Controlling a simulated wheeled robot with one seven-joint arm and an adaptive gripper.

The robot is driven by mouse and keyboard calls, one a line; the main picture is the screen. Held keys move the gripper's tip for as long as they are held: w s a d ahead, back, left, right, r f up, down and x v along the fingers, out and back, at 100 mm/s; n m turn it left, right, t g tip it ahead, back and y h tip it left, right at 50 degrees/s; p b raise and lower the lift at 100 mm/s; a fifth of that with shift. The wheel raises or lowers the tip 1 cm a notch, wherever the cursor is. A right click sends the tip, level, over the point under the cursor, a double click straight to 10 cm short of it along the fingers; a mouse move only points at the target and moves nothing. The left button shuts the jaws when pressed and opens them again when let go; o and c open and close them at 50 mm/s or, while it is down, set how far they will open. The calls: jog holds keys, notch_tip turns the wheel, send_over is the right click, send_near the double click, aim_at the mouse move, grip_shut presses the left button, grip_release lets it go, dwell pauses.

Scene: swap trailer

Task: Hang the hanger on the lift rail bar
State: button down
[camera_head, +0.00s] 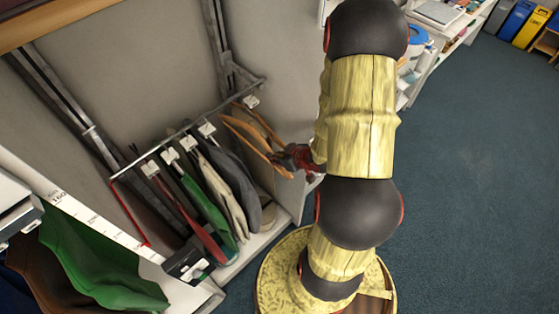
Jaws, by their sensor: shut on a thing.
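The lift rail bar (224,103) runs slantwise across a wardrobe bay, held by metal arms at both ends. A light-brown hanger (246,132) is near the bar's right end. My gripper (287,158) is shut on its lower right part, seen from above. The hanger's top reaches close to the bar, beside a white tag (250,101). I cannot tell whether its hook is around the bar or only near it. My arm covers the area right of the gripper.
Several garments with white tags, including a green one (208,205), hang on the bar left of the hanger. More clothes (100,265) are at the lower left. A side panel (290,90) stands right of the bay. Blue floor (470,190) lies clear at right.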

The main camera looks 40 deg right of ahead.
jog(key=shift+w+a+b, duration=0.2)
jog(key=shift+w+b, duration=0.15)
jog(key=shift+w, duration=5.15)
jog(key=shift+w+f+b, duration=0.3)
jog(key=shift+f+b, duration=0.15)
jog(key=shift+f, duration=0.1)
jog(key=shift+w+f+b, duration=0.25)
jog(key=shift+f+b, duration=0.15)
jog(key=shift+f, duration=0.1)
jog(key=shift+w+f+b, duration=0.15)
jog(key=shift+f+b, duration=0.2)
jog(key=shift+f, duration=0.2)
